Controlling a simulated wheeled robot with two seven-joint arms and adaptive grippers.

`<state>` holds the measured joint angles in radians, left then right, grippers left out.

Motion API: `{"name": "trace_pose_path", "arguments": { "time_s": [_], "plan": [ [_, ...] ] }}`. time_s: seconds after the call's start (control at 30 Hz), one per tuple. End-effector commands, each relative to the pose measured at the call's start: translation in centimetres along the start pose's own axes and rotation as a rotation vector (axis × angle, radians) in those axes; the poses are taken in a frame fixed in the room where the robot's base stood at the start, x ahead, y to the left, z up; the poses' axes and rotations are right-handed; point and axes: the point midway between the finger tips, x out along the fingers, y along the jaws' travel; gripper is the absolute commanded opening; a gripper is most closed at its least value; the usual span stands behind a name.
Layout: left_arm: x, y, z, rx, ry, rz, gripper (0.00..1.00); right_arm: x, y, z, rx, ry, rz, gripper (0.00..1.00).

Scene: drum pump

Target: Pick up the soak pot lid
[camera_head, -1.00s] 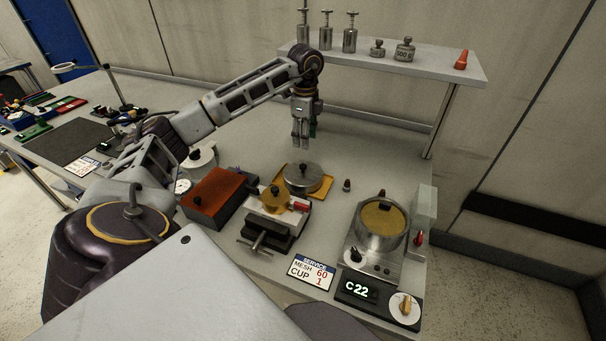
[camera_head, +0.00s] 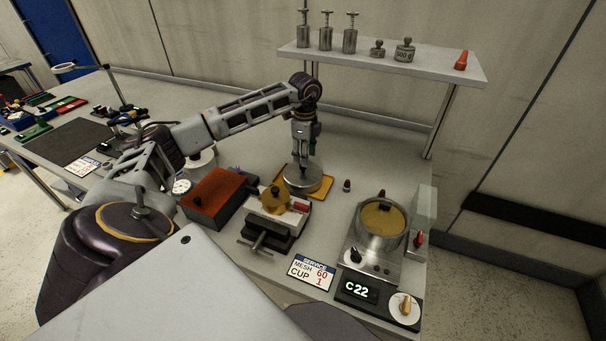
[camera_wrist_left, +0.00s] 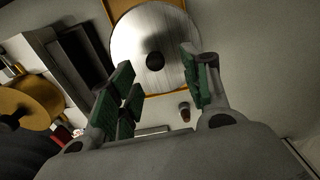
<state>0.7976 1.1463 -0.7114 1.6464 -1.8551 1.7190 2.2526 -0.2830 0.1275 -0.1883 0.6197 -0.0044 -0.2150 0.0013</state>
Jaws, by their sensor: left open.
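The soak pot lid (camera_head: 303,183) is a round brushed-metal disc with a small dark knob. It lies on a flat orange-yellow mat (camera_head: 323,192) on the bench. In the left wrist view the lid (camera_wrist_left: 170,35) shows with its knob (camera_wrist_left: 155,61) between and beyond the fingers. My left gripper (camera_head: 303,164) points down just over the lid and hides its knob in the head view. Its green-padded fingers (camera_wrist_left: 158,90) are apart with nothing between them. I cannot tell whether the fingertips are level with the knob. My right gripper does not show.
The pot with tan contents (camera_head: 381,243) stands on a heater at right, with a small dark-and-red piece (camera_head: 347,185) left of it. A vise with a yellow part (camera_head: 274,201) and a red-topped box (camera_head: 214,198) stand close in front. A raised shelf (camera_head: 400,63) is behind.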

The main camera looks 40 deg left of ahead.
Motion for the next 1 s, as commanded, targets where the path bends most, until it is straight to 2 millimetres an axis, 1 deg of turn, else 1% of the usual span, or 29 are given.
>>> {"name": "trace_pose_path", "arguments": {
  "time_s": [0.17, 0.4, 0.5, 0.6, 0.8, 1.0],
  "plan": [
    [0.8, 0.2, 0.1, 0.000, -0.001, 0.002, 0.47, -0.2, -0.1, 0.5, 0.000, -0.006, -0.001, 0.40],
    [3.2, 0.7, 0.4, 0.000, -0.002, 0.003, 0.47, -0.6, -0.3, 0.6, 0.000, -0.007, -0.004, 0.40],
    [4.3, 0.6, 0.4, 0.000, -0.001, 0.002, 0.47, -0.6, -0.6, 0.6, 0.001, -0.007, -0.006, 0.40],
    [4.9, 0.6, 0.3, 0.000, -0.001, 0.001, 0.47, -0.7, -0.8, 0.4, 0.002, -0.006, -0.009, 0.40],
    [5.2, 0.6, 0.3, 0.000, 0.000, 0.000, 0.47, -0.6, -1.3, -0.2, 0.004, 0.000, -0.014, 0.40],
    [5.2, 0.6, 0.3, 0.000, 0.000, 0.000, 0.47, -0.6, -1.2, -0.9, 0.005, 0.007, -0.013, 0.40]
  ]
}}
